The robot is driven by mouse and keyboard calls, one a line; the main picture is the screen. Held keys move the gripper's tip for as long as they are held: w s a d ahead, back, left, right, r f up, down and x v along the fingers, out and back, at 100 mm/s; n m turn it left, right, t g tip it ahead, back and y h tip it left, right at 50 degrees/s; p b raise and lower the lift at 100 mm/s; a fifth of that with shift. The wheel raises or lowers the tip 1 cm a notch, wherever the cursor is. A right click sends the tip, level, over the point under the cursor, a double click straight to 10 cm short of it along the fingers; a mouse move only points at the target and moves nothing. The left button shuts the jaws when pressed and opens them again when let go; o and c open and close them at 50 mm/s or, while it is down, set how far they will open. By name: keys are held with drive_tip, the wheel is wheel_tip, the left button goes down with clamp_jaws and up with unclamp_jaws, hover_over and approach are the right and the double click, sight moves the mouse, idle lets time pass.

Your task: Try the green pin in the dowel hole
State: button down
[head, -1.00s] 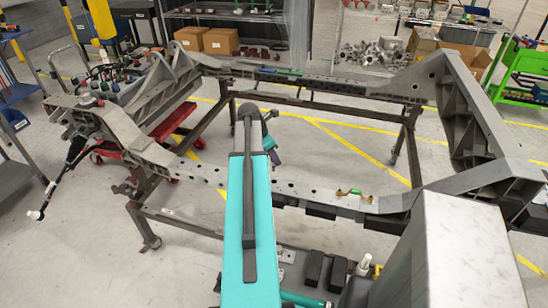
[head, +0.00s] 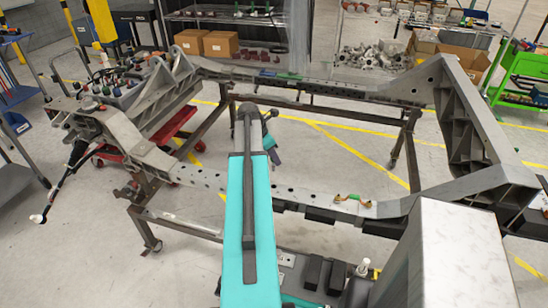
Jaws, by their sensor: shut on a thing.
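My teal arm reaches forward over the near rail (head: 310,194) of the grey chassis frame. The fingers of my gripper do not show; the arm hides them, and only a small dark purple wrist part shows beside its far end. I cannot make out the green pin in a grip. Several dark holes run along the near rail, and I cannot tell which is the dowel hole. A small fitting with green and orange-brown parts (head: 352,198) lies on the rail, right of my arm.
The frame's far rail (head: 330,82) carries blue and green pieces. Its tall right end (head: 470,130) rises high. A red trolley (head: 172,145) stands at left and a green cart (head: 515,75) at right. Bare floor shows inside the frame.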

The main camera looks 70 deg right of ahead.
drive_tip(key=shift+r+p, duration=1.2)
drive_tip(key=shift+r, duration=0.45)
drive_tip(key=shift+s, duration=0.1)
